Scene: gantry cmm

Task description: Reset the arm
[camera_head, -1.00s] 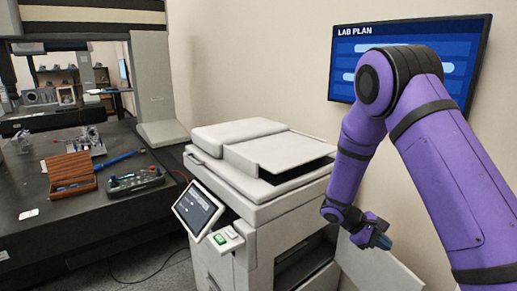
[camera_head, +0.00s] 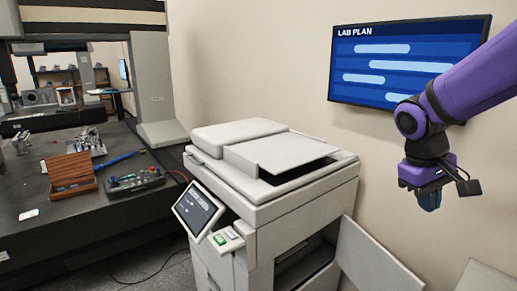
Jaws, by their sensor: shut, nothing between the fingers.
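My gripper (camera_head: 430,200) hangs at the end of my purple arm at the right of the head view. It points downward in front of the cream wall, below the wall screen.
A large printer (camera_head: 300,205) stands in the middle, with its side door (camera_head: 372,262) swung open at the right. A dark table (camera_head: 95,220) at the left bears a wooden box (camera_head: 71,172) and several tools. A screen (camera_head: 400,62) hangs on the wall.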

